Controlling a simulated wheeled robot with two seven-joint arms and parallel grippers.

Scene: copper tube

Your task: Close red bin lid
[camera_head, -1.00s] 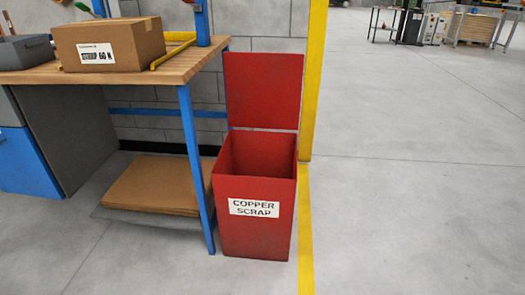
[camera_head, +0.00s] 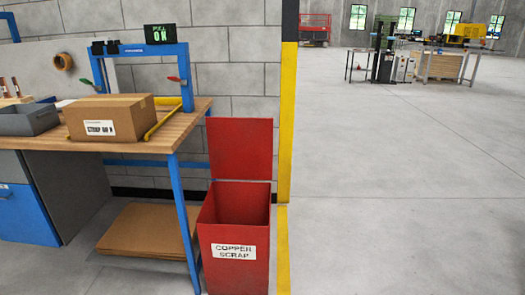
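The red bin (camera_head: 234,262) stands on the floor just right of the workbench and carries a white "COPPER SCRAP" label. Its top is open and the inside looks dark. The red lid (camera_head: 240,149) stands upright at the bin's back edge, near the wall. Neither of my grippers shows in the head view.
The wooden workbench (camera_head: 98,142) with blue legs is left of the bin and holds a cardboard box (camera_head: 108,117) and a grey tray (camera_head: 28,119). Flat cardboard (camera_head: 145,230) lies below. A yellow post (camera_head: 287,125) rises behind the bin. The floor at right (camera_head: 400,220) is clear.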

